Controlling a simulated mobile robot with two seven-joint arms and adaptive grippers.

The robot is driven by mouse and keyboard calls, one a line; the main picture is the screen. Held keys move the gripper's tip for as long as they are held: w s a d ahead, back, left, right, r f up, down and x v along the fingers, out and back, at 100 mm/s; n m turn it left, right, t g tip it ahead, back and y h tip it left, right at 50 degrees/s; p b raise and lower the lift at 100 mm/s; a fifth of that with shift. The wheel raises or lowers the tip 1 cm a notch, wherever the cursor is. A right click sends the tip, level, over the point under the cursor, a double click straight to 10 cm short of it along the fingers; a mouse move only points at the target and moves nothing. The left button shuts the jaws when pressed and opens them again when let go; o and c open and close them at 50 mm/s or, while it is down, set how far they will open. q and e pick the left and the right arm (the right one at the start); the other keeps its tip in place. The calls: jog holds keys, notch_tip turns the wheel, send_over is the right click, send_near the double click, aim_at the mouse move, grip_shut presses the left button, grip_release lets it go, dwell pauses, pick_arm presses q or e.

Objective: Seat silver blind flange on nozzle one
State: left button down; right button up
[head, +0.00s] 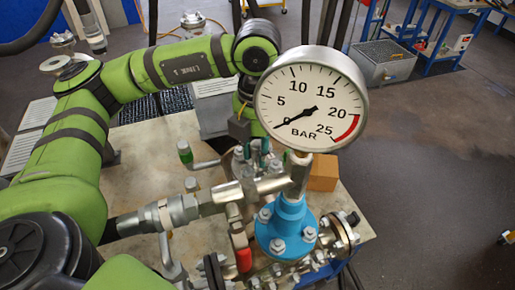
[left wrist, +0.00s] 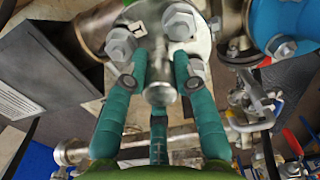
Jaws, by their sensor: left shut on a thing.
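My left gripper (head: 264,150) reaches down behind the pressure gauge, and its green fingers show only in part in the head view. In the left wrist view, its fingers (left wrist: 160,88) are closed around the silver knob (left wrist: 161,92) of the silver blind flange (left wrist: 158,45). Large hex nuts (left wrist: 121,44) show around the flange face. A small white tag lies near the upper nut. Nozzle one is mostly hidden behind the flange and fingers, so I cannot tell whether the flange touches it. My right gripper is in neither view.
A pressure gauge (head: 311,99) stands above a blue flanged fitting (head: 287,228), close to my left gripper. A red-handled valve (head: 242,252) and a green-handled lever (head: 185,152) crowd the pipework. A cardboard-coloured block (head: 322,172) lies behind. Open floor is at the right.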

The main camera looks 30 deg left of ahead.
pick_arm(q)
jog(key=shift+r, duration=0.1)
jog(key=c, duration=1.2)
grip_release()
jog(key=shift+o, duration=1.4)
jog(key=shift+s, duration=0.1)
jog(key=shift+o, duration=0.4)
jog(key=o, duration=0.4)
